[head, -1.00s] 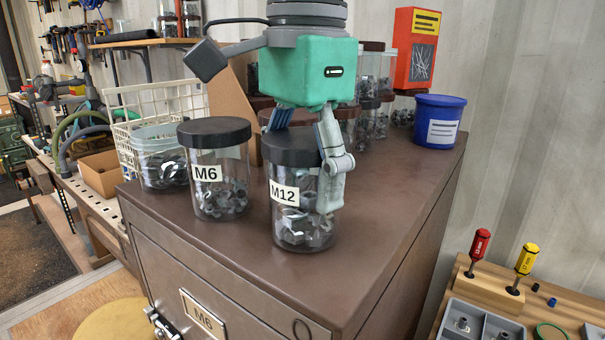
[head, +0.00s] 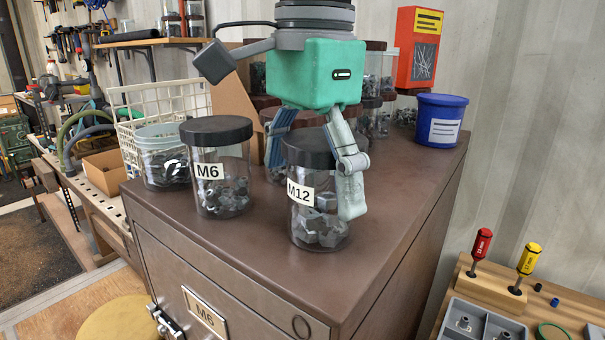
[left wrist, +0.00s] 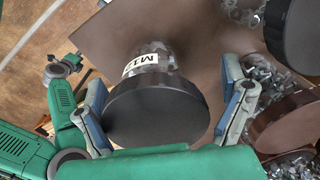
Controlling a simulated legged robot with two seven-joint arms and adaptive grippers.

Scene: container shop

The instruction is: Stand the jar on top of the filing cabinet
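The jar labelled M12 (head: 322,228), clear with a black lid and metal nuts inside, stands upright on the brown filing cabinet (head: 395,225), near its front. My left gripper (head: 312,165) is above and around its upper part, with a finger on either side. In the left wrist view, the black lid (left wrist: 157,112) lies between the spread fingers of my left gripper (left wrist: 168,110). A gap shows at the right finger; the left finger is very close to the lid, and I cannot tell whether it touches. My right gripper is not identifiable in either view.
A black-lidded M6 jar (head: 220,190) stands left of the M12 jar. An open tub (head: 163,165) and a white wire basket (head: 135,125) are farther left. Several lidded jars stand behind my gripper. A blue bucket (head: 440,122) stands at back right. The cabinet's right side is clear.

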